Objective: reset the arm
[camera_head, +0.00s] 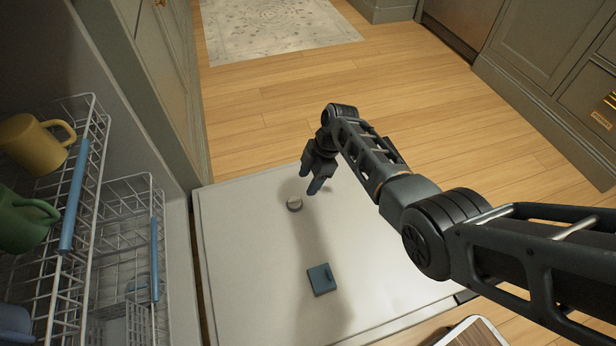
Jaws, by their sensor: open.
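My arm reaches in from the right, and my gripper (316,187) hangs at its end over the white panel (250,262), with blue fingertips pointing down. The gripper is open, and nothing shows between its fingers. A blue square object (321,280) with a small raised part lies on the panel nearer the bottom. How high the gripper is above the panel is hard to tell.
White wire racks (125,235) with blue handles stand at the left, with a yellow mug (35,142) and a green mug (24,222). Cabinets (545,75) line the right side. Wooden floor (265,115) and a patterned rug (275,28) lie beyond the panel.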

